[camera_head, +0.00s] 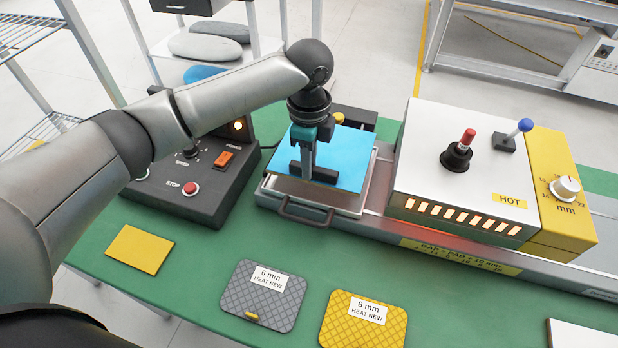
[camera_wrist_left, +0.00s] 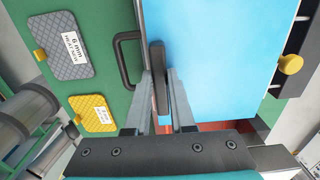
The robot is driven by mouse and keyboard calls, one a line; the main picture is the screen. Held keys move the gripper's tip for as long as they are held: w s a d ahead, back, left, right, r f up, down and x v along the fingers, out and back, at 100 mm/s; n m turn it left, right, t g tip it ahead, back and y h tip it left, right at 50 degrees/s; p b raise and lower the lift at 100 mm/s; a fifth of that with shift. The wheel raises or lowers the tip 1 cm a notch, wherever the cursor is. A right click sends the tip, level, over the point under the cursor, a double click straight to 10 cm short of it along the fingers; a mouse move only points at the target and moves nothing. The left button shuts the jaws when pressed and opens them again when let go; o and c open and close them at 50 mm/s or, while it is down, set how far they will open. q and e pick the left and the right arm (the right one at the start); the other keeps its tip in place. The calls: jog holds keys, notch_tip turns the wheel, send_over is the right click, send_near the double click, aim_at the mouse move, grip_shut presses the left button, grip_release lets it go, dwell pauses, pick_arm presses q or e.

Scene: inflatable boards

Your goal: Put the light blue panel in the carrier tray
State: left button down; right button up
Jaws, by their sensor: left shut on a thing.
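The light blue panel (camera_head: 348,160) lies flat over the metal carrier tray (camera_head: 330,203), in the middle of the head view. Whether it rests fully on the tray floor or is slightly above it, I cannot tell. My left gripper (camera_head: 314,174) is shut on the panel's near edge, pointing down. In the left wrist view the panel (camera_wrist_left: 225,60) fills the upper right, and the left gripper's fingertips (camera_wrist_left: 160,85) are at its edge. The tray's dark handle (camera_wrist_left: 122,62) is beside the fingers. My right gripper is not in view.
A heater box (camera_head: 460,165) marked HOT stands right of the tray on the rail. A control box (camera_head: 195,175) with buttons is at the left. Grey (camera_head: 264,290) and yellow (camera_head: 363,322) pads and a yellow card (camera_head: 139,249) lie on the green table's front.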

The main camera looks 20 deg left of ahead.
pick_arm(q)
jog(key=shift+f+b, duration=0.35)
jog(key=shift+f, duration=2)
jog(key=shift+f, duration=0.1)
jog(key=c, duration=0.8)
grip_release()
jog(key=shift+o, duration=0.2)
notch_tip(320, 180, up, 12)
jog(key=shift+r+p, duration=0.1)
jog(key=shift+p, duration=0.95)
